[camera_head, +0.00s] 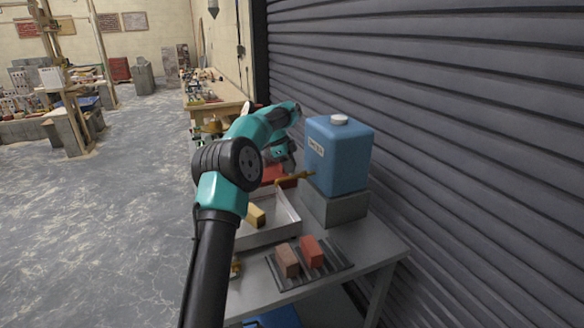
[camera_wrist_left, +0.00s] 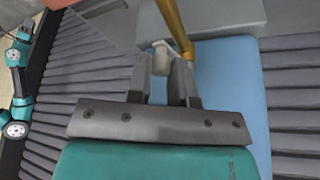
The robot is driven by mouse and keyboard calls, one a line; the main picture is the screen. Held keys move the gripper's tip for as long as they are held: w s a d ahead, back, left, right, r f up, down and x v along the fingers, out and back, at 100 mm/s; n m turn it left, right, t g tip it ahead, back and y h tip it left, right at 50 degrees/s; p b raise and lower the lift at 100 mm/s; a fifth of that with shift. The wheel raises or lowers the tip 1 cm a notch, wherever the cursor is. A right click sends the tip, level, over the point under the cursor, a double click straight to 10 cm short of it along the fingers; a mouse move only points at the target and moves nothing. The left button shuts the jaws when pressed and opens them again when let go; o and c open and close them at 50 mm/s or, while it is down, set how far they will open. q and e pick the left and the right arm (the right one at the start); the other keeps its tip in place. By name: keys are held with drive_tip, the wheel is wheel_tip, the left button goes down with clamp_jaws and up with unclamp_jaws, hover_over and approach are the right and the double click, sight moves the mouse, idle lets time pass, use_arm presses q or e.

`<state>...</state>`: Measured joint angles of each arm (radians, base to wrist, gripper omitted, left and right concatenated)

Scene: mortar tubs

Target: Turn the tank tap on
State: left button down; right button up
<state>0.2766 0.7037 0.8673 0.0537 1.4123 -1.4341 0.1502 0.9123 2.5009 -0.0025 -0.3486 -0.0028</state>
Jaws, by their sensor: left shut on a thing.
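The blue tank (camera_head: 342,158) with a white cap and a label stands on a grey block. Its brass tap (camera_head: 296,177) juts out to the left near its foot. My left gripper (camera_head: 287,164) is at the tap, just left of the tank. In the left wrist view, my left gripper (camera_wrist_left: 172,78) is shut on a small pale piece, which looks like the tap handle (camera_wrist_left: 161,58), beside the brass pipe (camera_wrist_left: 176,28). The tank (camera_wrist_left: 232,85) fills the right there. The handle is too small to read its angle. My right gripper is not in view.
A pale tray (camera_head: 284,222) with a yellow block (camera_head: 255,216) lies below the tap. Two reddish bricks (camera_head: 311,251) rest on a dark ribbed mat (camera_head: 338,266) at the table's front. A grey shutter wall (camera_head: 440,110) stands close behind the tank.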

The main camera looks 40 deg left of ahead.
use_arm(q)
drive_tip(key=shift+w+a+m, duration=0.1)
drive_tip(key=shift+a+m, duration=0.1)
drive_tip(key=shift+m, duration=0.2)
drive_tip(key=c, duration=1)
unclamp_jaws()
